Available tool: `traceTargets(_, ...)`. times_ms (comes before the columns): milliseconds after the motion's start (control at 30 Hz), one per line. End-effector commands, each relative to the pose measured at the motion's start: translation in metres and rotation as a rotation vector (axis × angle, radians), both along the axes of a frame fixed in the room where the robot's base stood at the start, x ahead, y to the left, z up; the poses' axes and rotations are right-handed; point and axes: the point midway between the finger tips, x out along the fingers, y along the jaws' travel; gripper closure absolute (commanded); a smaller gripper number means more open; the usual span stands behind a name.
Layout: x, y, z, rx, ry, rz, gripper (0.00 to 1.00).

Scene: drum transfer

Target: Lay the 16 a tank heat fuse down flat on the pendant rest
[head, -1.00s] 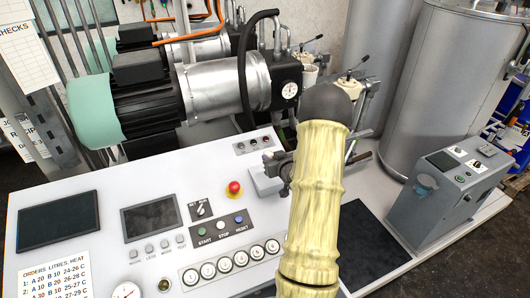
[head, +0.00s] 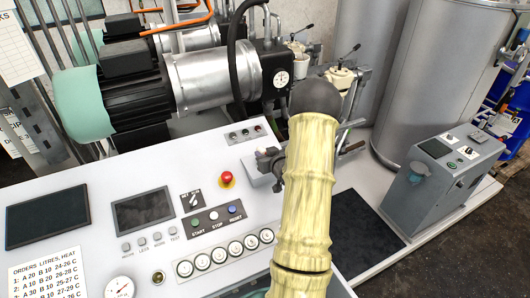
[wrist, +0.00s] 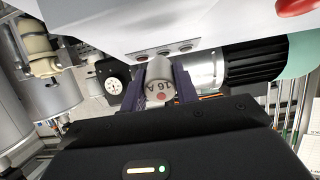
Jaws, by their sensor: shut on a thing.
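The fuse (wrist: 160,88), a pale cylinder marked 16 A with a red dot, is between the dark purple fingers of my gripper (wrist: 160,74) in the wrist view. The fingers are shut on it and its marked end faces the wrist camera. In the head view my gripper (head: 268,162) is at the right side of the panel, partly hidden behind my own cream arm; the fuse cannot be made out there. A light grey raised block (head: 258,172) is beside the gripper; I cannot tell for sure whether it is the pendant rest.
The white control panel (head: 160,220) carries a red stop button (head: 227,179), screens and a row of several round caps (head: 220,256). A dark mat (head: 365,232) lies bare at right. A grey box unit (head: 440,185) stands beyond it. Motors and tanks fill the back.

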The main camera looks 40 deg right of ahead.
Motion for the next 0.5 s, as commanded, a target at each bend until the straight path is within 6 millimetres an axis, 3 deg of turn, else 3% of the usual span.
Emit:
traceTargets(200,0.0,0.0,-0.02,-0.001,-0.001,0.0,1.0)
traceTargets(500,0.0,0.0,-0.031,0.0,0.0,0.0,1.0)
